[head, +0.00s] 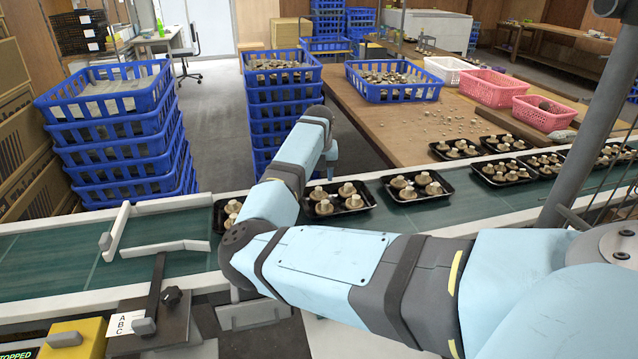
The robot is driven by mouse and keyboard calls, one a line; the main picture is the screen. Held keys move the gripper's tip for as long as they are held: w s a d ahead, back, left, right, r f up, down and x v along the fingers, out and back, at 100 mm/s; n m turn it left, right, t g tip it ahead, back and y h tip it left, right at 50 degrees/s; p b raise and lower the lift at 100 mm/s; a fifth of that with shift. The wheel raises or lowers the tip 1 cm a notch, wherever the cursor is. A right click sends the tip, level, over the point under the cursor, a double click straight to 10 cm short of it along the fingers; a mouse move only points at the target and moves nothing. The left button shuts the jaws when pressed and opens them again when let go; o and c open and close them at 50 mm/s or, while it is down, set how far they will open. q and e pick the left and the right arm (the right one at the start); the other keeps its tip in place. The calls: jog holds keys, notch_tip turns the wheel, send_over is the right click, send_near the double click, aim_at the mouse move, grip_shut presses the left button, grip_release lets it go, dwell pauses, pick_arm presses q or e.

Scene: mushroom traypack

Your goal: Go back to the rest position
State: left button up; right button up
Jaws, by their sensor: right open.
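My right arm, light blue with dark joints, reaches in from the right across the conveyor belt. Its gripper (329,163) is small in the view, points down beyond the belt's far side and is open, with nothing visible in it. My left gripper is not in view. Black trays with mushrooms stand on the green belt (490,211): one tray (352,210) just right of my forearm and another (440,195) farther right. A further tray (217,215) is partly hidden behind my forearm.
Stacks of blue crates (120,165) stand beyond the belt. A wooden table (375,130) holds a blue crate (375,95) of mushrooms, a white basket (446,66) and pink baskets (495,92). White guide rails (165,248) lie over the belt's left part. A grey post (590,120) rises at right.

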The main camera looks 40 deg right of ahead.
notch_tip(320, 180, up, 9)
jog(key=p, duration=0.1)
jog(key=shift+s+a, duration=0.4)
